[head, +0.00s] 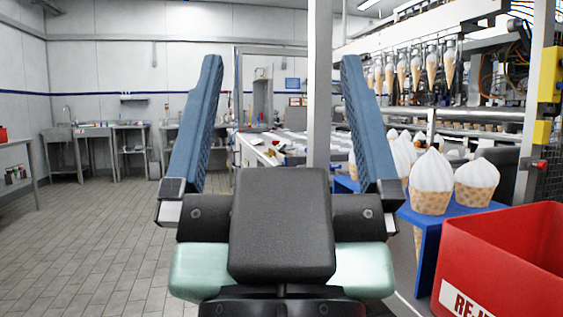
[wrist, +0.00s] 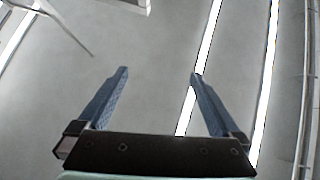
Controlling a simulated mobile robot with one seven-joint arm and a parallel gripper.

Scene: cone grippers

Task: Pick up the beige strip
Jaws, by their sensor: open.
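My gripper (head: 281,85) is raised in front of the head camera. Its two blue fingers stand wide apart with nothing between them. In the wrist view my gripper (wrist: 158,72) is also open and empty, against a pale grey surface with bright light strips. I cannot make out a beige strip in either view. A white table (head: 262,150) lies beyond my gripper with several small items on it, too small to tell apart. My gripper and arm hide part of the middle of the head view.
A red bin (head: 505,262) stands close at the right. Large ice cream cones (head: 432,183) sit in a blue holder (head: 428,222) beside it. A metal post (head: 319,90) rises just behind my gripper. Tiled floor (head: 85,235) is free at the left, with sinks (head: 92,133) along the back.

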